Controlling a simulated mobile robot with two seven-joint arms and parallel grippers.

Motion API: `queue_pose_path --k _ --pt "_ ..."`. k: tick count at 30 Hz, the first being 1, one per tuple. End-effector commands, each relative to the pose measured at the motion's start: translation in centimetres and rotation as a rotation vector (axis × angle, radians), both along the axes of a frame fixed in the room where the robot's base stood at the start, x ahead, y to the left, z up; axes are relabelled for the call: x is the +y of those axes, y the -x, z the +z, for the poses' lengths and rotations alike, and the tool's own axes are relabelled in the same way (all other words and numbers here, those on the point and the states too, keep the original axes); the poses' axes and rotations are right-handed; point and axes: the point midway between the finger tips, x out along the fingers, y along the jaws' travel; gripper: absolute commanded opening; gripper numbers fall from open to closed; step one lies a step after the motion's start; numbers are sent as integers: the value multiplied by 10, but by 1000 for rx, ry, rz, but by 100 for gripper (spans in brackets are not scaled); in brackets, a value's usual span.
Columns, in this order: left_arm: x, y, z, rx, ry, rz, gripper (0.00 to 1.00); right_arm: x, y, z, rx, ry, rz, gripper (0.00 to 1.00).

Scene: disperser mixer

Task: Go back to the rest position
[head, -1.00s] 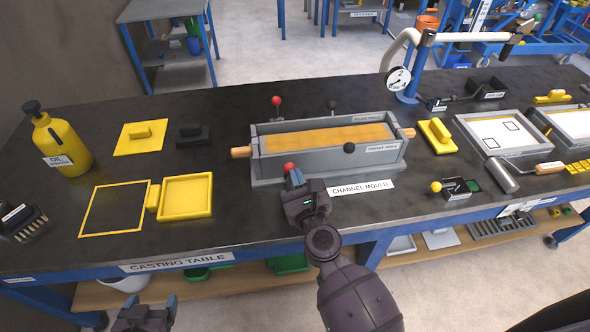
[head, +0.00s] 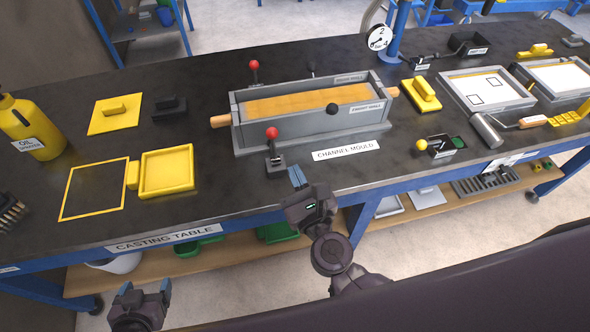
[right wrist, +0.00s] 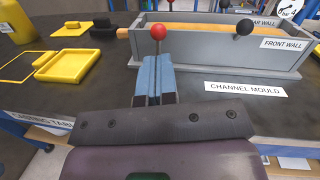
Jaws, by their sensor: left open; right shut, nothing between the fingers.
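My right gripper (head: 296,178) is shut and empty, just off the front edge of the casting table (head: 225,222), in front of the channel mould (head: 312,122). In the right wrist view its closed blue fingertips (right wrist: 154,80) point towards the red-knobbed front lever (right wrist: 158,34). In the head view a gap shows between those fingertips and that lever (head: 272,150). My left gripper (head: 146,292) is open and empty, low at the bottom left, in front of the table.
A yellow tray (head: 167,171), a yellow oil bottle (head: 30,128) and a brush (head: 10,208) lie to the left. A lower shelf (head: 250,262) runs under the table.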

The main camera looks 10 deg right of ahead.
Motion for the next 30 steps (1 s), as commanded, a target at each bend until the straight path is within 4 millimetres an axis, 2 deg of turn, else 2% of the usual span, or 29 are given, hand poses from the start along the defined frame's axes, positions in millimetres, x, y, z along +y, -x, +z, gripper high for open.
queue_pose_path --k 9,14,18,23,26,30 --pt "0 -3 1 -6 0 -2 78 0 0 0 -2 14 -2 0" --pt "-1 -5 2 -10 1 -3 78 4 0 0 -31 168 7 0" --pt "-1 -6 3 -11 0 -4 78 13 2 0 -121 530 34 0" --pt "-1 -5 2 -10 0 -4 78 11 3 -9 -241 1053 52 0" --pt "-1 -5 2 -10 0 -4 78 0 6 -24 -301 1407 70 0" --pt "-1 -4 2 -9 1 -3 78 -26 15 -55 -357 1910 130 0"
